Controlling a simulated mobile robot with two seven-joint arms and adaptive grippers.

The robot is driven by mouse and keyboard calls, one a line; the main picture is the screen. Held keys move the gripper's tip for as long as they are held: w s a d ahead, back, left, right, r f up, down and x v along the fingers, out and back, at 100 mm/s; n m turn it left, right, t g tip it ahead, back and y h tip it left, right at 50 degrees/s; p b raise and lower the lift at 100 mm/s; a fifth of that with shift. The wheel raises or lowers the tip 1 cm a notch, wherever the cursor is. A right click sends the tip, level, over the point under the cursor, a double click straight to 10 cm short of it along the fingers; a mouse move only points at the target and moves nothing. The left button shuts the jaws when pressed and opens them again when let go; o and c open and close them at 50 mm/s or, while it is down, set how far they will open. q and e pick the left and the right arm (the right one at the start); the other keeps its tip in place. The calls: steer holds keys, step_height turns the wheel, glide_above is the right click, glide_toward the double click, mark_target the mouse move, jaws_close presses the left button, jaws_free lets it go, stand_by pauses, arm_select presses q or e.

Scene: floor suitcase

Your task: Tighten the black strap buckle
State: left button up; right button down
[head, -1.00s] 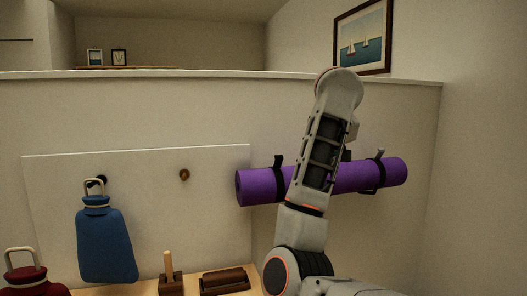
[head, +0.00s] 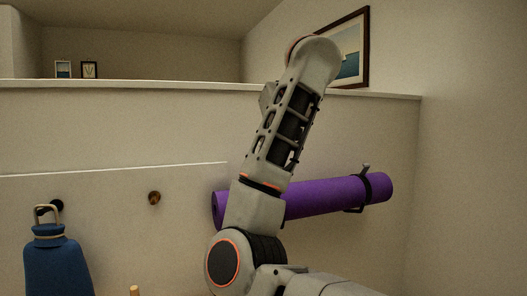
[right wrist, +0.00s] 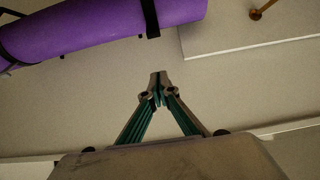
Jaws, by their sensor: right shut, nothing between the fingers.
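A purple rolled mat (head: 320,198) is held against the wall, tilted slightly up to the right. A black strap (head: 367,190) wraps its right part; my right arm hides the left part. In the right wrist view, the mat (right wrist: 95,30) crosses the upper left, with one black strap (right wrist: 150,17) near its right end and another (right wrist: 8,54) at the left edge. I cannot make out a buckle on either. My right gripper (right wrist: 158,76) is shut and empty, apart from the mat in that picture. It does not show in the head view. My left gripper is not in view.
The right wall (head: 470,180) is bare.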

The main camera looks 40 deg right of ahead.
steer(key=x, duration=0.2)
steer(key=b+x, duration=0.1)
steer(key=x, duration=0.1)
steer(key=b+x, duration=0.1)
steer(key=x, duration=0.1)
steer(key=shift+s+f, duration=0.25)
steer(key=shift+f, duration=0.2)
steer(key=b+x, duration=0.2)
steer(key=x, duration=0.1)
steer(key=shift+w+d+f, duration=0.1)
steer(key=shift+w+f, duration=0.15)
steer(key=shift+w, duration=0.1)
steer(key=shift+p+v, duration=0.5)
steer(key=shift+v, duration=0.25)
steer(key=shift+s+a+f+p, duration=0.1)
steer(key=shift+s+a+p, duration=0.1)
steer(key=shift+s, duration=0.3)
steer(key=shift+s+a+f+p, duration=0.1)
steer(key=shift+s+p, duration=0.1)
steer(key=shift+s, duration=0.25)
steer(key=shift+s+f, duration=0.25)
steer(key=shift+f, duration=0.4)
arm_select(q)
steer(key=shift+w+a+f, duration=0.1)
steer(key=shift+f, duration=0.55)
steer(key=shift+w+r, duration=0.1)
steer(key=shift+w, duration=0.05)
arm_select(e)
steer(key=shift+f, duration=0.1)
